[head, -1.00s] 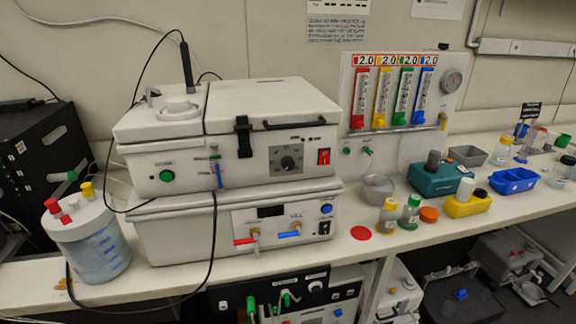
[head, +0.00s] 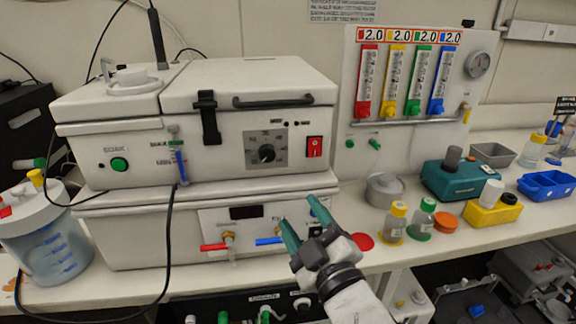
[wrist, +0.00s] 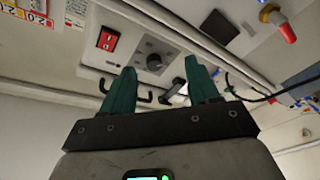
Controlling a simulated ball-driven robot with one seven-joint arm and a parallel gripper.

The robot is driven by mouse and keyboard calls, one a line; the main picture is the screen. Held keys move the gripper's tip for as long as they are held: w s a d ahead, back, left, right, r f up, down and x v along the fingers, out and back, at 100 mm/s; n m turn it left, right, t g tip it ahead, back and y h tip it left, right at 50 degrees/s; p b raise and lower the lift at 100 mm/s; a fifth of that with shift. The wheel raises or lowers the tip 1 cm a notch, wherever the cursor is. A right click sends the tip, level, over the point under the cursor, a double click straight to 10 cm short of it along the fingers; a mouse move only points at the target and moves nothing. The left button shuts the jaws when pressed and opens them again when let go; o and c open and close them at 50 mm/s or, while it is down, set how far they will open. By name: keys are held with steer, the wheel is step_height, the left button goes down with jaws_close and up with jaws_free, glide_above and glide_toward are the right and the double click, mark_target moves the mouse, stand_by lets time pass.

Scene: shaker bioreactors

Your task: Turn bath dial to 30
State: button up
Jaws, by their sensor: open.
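The bath dial (head: 266,153) is a black knob on a grey square plate on the front of the upper white bath unit (head: 110,145). It also shows in the wrist view (wrist: 154,61), beyond my fingertips. The scale marks around it are too small to read surely. My gripper (head: 302,222) has teal fingers and is open and empty. In the head view it shows below and right of the dial, in front of the lower unit. In the wrist view my gripper (wrist: 166,85) points toward the panel, apart from the dial.
A red rocker switch (head: 314,147) sits right of the dial. A black latch (head: 208,118) and a lid handle (head: 272,101) are above it. Red and blue valve levers (head: 214,247) stick out from the lower unit. Bottles (head: 394,222) stand right on the bench.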

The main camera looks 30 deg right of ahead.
mark_target(269, 160)
steer(key=shift+n+t+y, duration=0.5)
steer(key=shift+n+t, duration=0.3)
steer(key=r+p+x, duration=0.1)
steer(key=x, duration=0.3)
steer(key=p+x, duration=0.1)
steer(key=x, duration=0.3)
steer(key=a+r+p+x, duration=0.1)
steer(key=x, duration=0.3)
steer(key=shift+s+r, duration=0.25)
steer(key=shift+r, duration=0.1)
steer(key=c, duration=1)
steer(key=shift+a+f, duration=0.1)
steer(key=shift+c, duration=0.2)
steer(key=shift+f+m+b, duration=0.15)
steer(key=shift+m+b, duration=0.15)
steer(key=shift+b, duration=0.55)
